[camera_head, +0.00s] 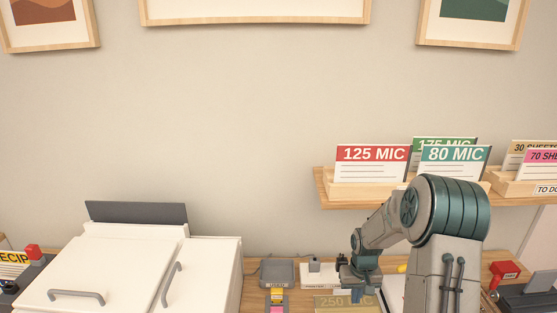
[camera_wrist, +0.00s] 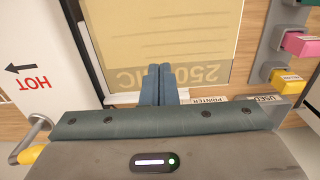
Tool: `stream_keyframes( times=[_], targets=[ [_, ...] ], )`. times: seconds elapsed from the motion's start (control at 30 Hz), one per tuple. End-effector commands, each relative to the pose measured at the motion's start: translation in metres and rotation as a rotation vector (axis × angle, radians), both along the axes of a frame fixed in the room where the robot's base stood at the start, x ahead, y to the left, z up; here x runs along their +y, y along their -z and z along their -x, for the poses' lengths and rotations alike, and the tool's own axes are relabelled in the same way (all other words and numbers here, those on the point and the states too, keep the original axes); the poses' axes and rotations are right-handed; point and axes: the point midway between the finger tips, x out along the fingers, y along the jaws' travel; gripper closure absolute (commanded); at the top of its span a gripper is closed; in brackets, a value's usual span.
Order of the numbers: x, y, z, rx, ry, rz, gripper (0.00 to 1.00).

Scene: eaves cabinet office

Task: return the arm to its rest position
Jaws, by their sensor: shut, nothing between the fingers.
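My arm rises at the right of the head view and bends down over the desk. My gripper (camera_wrist: 159,85) shows in the wrist view with its two blue-grey fingers together and nothing between them. In the head view its tip is small and partly hidden behind my arm. In the wrist view the fingers lie over the edge of a tan card marked 250 MIC (camera_wrist: 165,45). The card also shows in the head view (camera_head: 345,302), beside my arm. I cannot tell whether the fingers touch it.
A white machine with grey handles (camera_head: 110,270) stands at the left. A wooden shelf (camera_head: 345,203) with cards marked 125 MIC (camera_head: 372,163) and 80 MIC (camera_head: 452,165) is on the wall by my arm. A white panel marked HOT (camera_wrist: 35,65) and coloured blocks (camera_wrist: 300,44) flank the gripper.

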Motion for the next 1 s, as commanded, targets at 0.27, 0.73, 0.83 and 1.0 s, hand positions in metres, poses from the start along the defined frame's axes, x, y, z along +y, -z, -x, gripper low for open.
stream_keyframes(
  times=[0.27,0.73,0.83,1.0],
  targets=[
    [0.000,-0.012,0.000,-0.001,0.000,0.000,1.00],
    [0.011,-0.070,0.019,-0.042,-0.013,0.037,1.00],
    [0.018,-0.102,0.035,-0.066,-0.015,0.054,1.00],
    [0.030,-0.151,0.069,-0.109,-0.015,0.073,1.00]
  ],
)
